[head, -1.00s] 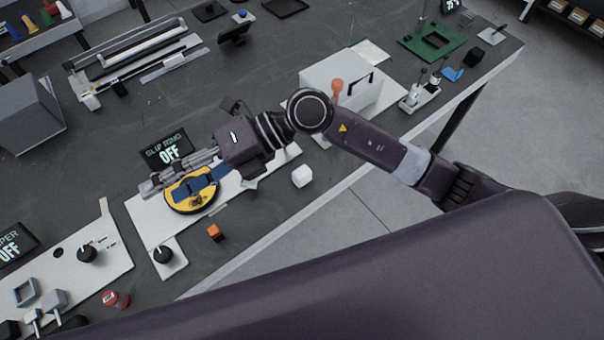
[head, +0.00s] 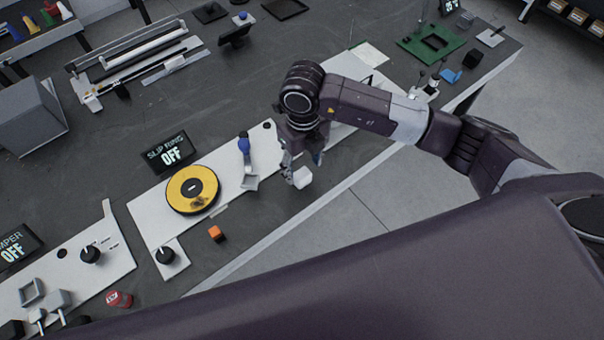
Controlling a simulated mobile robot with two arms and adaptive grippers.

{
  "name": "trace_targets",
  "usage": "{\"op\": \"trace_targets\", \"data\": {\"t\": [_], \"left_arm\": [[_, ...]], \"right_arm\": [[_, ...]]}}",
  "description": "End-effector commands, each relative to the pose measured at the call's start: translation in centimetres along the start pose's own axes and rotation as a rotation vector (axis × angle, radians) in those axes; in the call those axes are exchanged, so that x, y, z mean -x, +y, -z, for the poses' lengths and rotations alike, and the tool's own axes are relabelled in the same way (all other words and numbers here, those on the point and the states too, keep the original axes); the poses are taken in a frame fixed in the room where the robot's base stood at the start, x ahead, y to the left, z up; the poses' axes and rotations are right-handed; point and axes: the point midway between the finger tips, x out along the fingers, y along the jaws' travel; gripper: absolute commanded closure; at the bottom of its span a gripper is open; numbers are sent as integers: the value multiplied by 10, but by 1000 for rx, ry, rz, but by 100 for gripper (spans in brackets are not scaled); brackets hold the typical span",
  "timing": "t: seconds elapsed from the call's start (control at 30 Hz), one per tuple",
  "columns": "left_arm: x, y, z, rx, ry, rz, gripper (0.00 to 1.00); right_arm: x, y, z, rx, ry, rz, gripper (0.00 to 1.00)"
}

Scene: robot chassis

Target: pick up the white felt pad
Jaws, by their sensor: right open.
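The white felt pad (head: 302,178) shows as a small white block on the dark bench top, near the bench's front edge. My right gripper (head: 303,166) points down over it, with its fingers open. One finger shows at the left of the pad and one at its upper right. The pad's top is partly hidden by the gripper, and I cannot tell whether the fingers touch it. My left gripper is not in view.
A yellow disc (head: 180,200) sits on a white panel (head: 148,220) to the left, beside a blue-handled tool (head: 244,146). The bench's front edge (head: 290,228) is close to the pad.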

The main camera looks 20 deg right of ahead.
Motion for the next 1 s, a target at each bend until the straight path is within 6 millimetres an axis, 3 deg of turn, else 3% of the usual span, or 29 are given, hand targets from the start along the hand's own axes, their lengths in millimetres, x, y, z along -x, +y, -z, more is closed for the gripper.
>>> {"op": "trace_targets", "data": {"t": [0.07, 0.23, 0.5, 0.9, 1.0], "left_arm": [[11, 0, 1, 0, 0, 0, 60], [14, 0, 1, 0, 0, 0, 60], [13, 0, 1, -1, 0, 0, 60], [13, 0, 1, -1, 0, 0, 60], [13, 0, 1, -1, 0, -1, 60]], "right_arm": [[-10, 4, 2, 0, 6, -3, 47], [-32, 4, 2, -1, 3, -3, 47], [-37, 4, 1, 1, 1, -2, 47], [-36, 4, 1, 1, 1, -3, 90], [-36, 4, 1, 1, 1, -3, 92]]}}
